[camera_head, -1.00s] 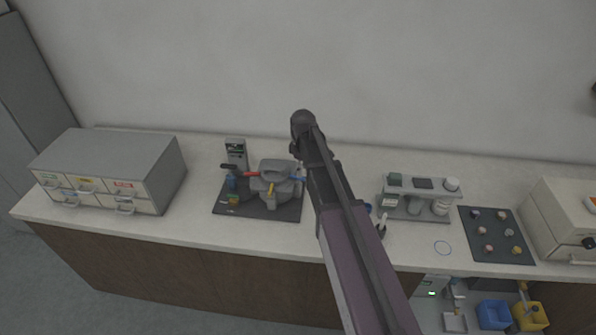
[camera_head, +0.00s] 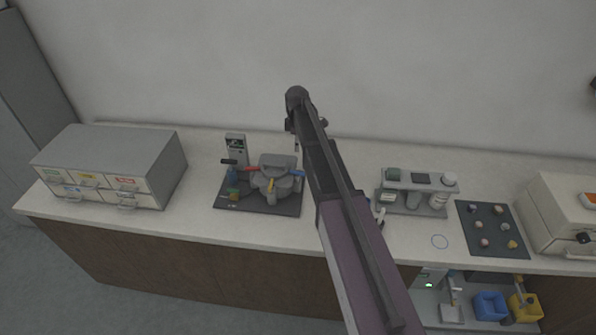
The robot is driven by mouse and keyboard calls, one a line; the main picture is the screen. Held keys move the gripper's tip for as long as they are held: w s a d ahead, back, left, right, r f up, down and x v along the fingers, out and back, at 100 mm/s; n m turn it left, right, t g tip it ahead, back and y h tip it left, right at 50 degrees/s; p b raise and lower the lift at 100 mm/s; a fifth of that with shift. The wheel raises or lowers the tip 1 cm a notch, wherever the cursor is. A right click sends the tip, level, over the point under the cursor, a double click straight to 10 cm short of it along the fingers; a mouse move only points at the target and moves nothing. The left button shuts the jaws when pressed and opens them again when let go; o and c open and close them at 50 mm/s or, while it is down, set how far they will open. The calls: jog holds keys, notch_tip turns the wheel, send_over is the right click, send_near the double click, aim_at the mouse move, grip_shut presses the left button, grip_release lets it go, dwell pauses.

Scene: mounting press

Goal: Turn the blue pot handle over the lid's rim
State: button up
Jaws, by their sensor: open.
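The grey mounting press pot (camera_head: 277,188) stands on a dark mat (camera_head: 228,203) left of the middle of the counter. The blue pot handle (camera_head: 297,173) sticks out at the pot's right side, close to my arm in the picture. A red handle (camera_head: 249,169) points left and a yellow handle (camera_head: 271,184) points to the front. The lid's rim is too small to make out clearly. My gripper (camera_head: 291,126) is mostly hidden behind my arm, above and apart from the pot. It is open, and I see nothing held in it.
A grey control box (camera_head: 236,148) stands behind the mat. A drawer cabinet (camera_head: 112,158) is at the left. A grey rack (camera_head: 414,182) with jars and a dark mat of small samples (camera_head: 487,246) are at the right. Open bins (camera_head: 490,306) sit below the counter.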

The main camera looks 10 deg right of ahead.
aim_at(297, 172)
jog(key=shift+f+b, duration=6.7)
jog(key=shift+f, duration=0.15)
